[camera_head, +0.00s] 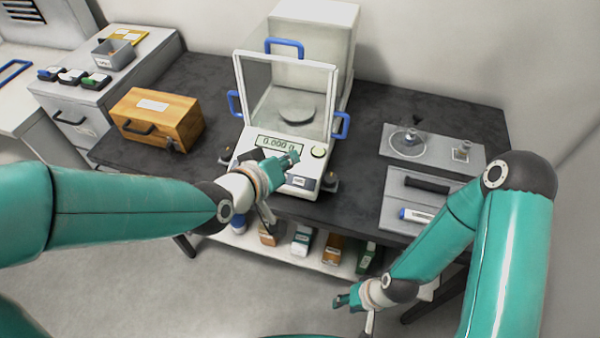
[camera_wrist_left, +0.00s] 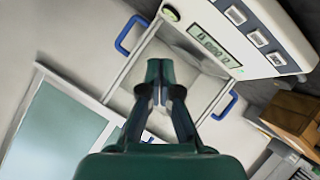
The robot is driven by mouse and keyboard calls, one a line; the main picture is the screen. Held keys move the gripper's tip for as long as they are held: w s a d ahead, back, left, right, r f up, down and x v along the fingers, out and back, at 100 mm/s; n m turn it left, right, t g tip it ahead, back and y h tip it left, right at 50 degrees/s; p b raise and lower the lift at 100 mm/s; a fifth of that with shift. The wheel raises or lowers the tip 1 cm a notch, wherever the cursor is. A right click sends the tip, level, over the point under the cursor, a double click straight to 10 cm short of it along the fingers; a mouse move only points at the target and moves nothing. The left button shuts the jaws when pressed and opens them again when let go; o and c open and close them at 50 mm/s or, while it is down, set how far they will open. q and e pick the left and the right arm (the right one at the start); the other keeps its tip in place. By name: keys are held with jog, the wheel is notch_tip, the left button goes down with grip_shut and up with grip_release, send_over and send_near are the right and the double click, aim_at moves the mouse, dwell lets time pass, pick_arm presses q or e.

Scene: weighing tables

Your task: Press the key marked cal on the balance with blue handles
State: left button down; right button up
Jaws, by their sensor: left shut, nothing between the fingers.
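The balance with blue handles (camera_head: 327,80) stands on the dark table, its display (camera_head: 277,143) lit with a row of zeros. Its glass front is framed in white, with a round pan (camera_head: 295,107) behind it. My left gripper (camera_head: 293,157) is shut and empty, over the balance's front panel just below the display, hiding some keys. In the left wrist view the shut fingertips (camera_wrist_left: 160,68) show, with several pale keys (camera_wrist_left: 258,38) beside the display; their markings are too small to read. My right gripper (camera_head: 342,299) hangs low at front right; its jaw state is unclear.
A wooden box (camera_head: 160,120) stands left of the balance. Several bottles (camera_head: 302,240) stand on the shelf below. A side cabinet (camera_head: 75,110) holds small items.

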aim_at(299, 181)
pick_arm(q)
jog(key=shift+d, duration=0.2)
jog(key=shift+f, duration=0.1)
jog(key=f+b, duration=0.2)
jog(key=w+f+b, duration=0.1)
jog(key=f, duration=0.2)
jog(key=w+f+b, duration=0.1)
jog(key=f+b, duration=0.1)
jog(key=shift+d+f+b, duration=0.35)
jog(key=shift+w+f+b, duration=0.15)
jog(key=shift+f+b, duration=0.2)
jog(key=shift+b, duration=0.1)
dwell(0.8)
jog(key=shift+w+d+f+b, duration=0.15)
jog(key=shift+f+b, duration=0.15)
jog(key=shift+b, duration=0.25)
